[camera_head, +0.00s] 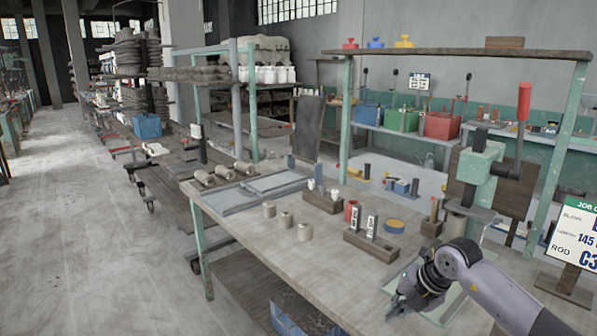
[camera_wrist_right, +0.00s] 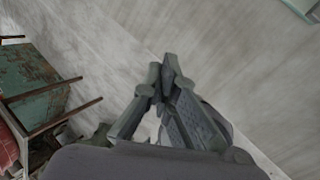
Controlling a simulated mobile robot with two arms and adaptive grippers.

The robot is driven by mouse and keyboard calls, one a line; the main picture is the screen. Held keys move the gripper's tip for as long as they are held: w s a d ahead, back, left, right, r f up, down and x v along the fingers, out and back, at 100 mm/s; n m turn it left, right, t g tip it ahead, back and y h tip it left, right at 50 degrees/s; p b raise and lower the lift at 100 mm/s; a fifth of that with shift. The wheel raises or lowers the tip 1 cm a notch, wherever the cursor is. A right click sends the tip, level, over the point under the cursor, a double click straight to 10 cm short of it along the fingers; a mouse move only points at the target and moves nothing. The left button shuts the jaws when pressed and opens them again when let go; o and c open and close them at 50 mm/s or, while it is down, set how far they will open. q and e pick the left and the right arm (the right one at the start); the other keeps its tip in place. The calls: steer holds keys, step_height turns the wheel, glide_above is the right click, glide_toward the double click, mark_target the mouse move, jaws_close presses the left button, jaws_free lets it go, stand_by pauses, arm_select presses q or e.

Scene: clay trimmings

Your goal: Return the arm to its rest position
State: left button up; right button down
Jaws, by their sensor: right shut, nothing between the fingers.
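My right gripper (camera_head: 396,306) is in the lower right of the head view, at the end of my grey right arm, over the near right part of the workbench (camera_head: 330,252). In the right wrist view the fingers (camera_wrist_right: 167,68) come together at their tips, and nothing shows between them. A pale green plate or base lies under the gripper in the head view, and the gripper and wrist hide part of it. I cannot tell how high the gripper is above the bench. My left gripper is not in view.
A green hand press (camera_head: 482,170) with a red-tipped lever stands right of the gripper. A job sign (camera_head: 575,232) is at far right. Open floor lies left.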

steer(key=s+a+n+y, duration=0.15)
steer(key=a+y, duration=0.35)
steer(key=a, duration=0.6)
steer(key=s+a+r+m+t+y, duration=0.1)
steer(key=s+a+r+t+y, duration=0.25)
steer(key=a+r+y, duration=0.45)
step_height(320, 180, up, 5)
steer(key=s+m+t, duration=0.1)
steer(key=m+t, duration=0.5)
steer(key=d+f+m+t+h, duration=0.4)
steer(key=d+m+t+h, duration=0.3)
steer(key=d+m+h, duration=0.7)
steer(key=s+d+f+m+g+h, duration=0.45)
steer(key=f+m, duration=0.25)
steer(key=f, duration=0.2)
steer(key=s+f+m+g+y, duration=0.1)
steer(key=s+f+g, duration=0.6)
steer(key=s, duration=0.6)
steer(key=s+f+m+g+y, duration=0.1)
steer(key=s+f+g, duration=0.6)
steer(key=s, duration=0.6)
step_height(320, 180, down, 29)
steer(key=s, duration=0.2)
steer(key=s+d+f+g, duration=0.1)
steer(key=s+d+f, duration=0.1)
steer(key=s+f, duration=1.2)
steer(key=shift+s+d+f+n, duration=0.3)
steer(key=shift+s+n, duration=0.15)
steer(key=shift+s, duration=0.6)
